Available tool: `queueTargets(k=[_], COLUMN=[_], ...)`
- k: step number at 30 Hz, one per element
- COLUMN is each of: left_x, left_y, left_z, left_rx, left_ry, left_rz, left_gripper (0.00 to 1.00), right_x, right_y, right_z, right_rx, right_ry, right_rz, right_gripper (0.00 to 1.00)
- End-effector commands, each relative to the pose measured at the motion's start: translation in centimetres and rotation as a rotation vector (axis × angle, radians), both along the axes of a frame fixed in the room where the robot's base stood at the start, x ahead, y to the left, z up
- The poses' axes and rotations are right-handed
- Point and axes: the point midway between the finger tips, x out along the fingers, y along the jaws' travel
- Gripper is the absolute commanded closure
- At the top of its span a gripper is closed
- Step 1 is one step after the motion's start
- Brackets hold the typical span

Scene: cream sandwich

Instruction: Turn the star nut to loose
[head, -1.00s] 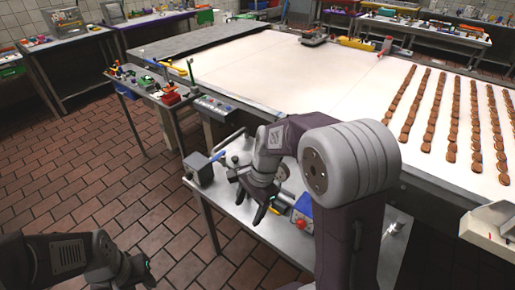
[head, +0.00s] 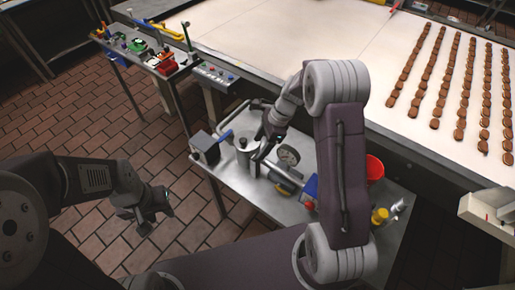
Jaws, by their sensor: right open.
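I cannot make out the star nut for certain; it is too small or hidden by my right gripper. A metal cylinder (head: 243,160) stands on the steel side table (head: 240,190), with a round gauge (head: 289,155) to its right. My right gripper (head: 262,154) is open, pointing down between the cylinder and the gauge; I cannot tell whether it touches anything. My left gripper (head: 142,219) is over the floor at the lower left, away from the table, and no object shows in it. Its jaw opening is unclear.
A grey box (head: 205,149) and a blue handle (head: 225,136) are left of the cylinder. A blue box (head: 311,187), red bucket (head: 374,168) and yellow item (head: 380,215) are to the right. The conveyor (head: 300,57) with biscuit rows lies behind.

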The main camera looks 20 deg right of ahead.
Motion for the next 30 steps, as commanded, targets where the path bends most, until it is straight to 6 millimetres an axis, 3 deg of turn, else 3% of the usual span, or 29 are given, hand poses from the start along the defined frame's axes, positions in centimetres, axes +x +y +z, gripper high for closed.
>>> queueTargets(k=[6, 14, 15, 21, 22, 30], left_x=[0.0, 0.0, 0.0, 0.0, 0.0, 0.0], left_y=[0.0, 0.0, 0.0, 0.0, 0.0, 0.0], left_z=[0.2, 0.2, 0.2, 0.2, 0.2, 0.6], left_rx=[0.000, 0.000, 0.000, 0.000, 0.000, 0.000], left_ry=[0.000, 0.000, 0.000, 0.000, 0.000, 0.000], left_rz=[0.000, 0.000, 0.000, 0.000, 0.000, 0.000], left_gripper=[0.64, 0.64, 0.64, 0.64, 0.64, 0.64], right_x=[0.1, 0.1, 0.1, 0.2, 0.2, 0.2], right_y=[1.1, 1.2, 1.2, 1.2, 1.2, 1.2], right_z=[-2.6, -2.9, -2.9, -2.9, -2.9, -2.7], right_rx=[0.000, -0.001, -0.001, -0.001, -0.001, 0.001], right_ry=[0.001, -0.001, -0.001, -0.002, -0.002, -0.003], right_rz=[0.000, 0.001, 0.001, 0.000, 0.000, 0.031], right_gripper=[0.36, 0.36, 0.38, 0.94, 0.98, 0.98])
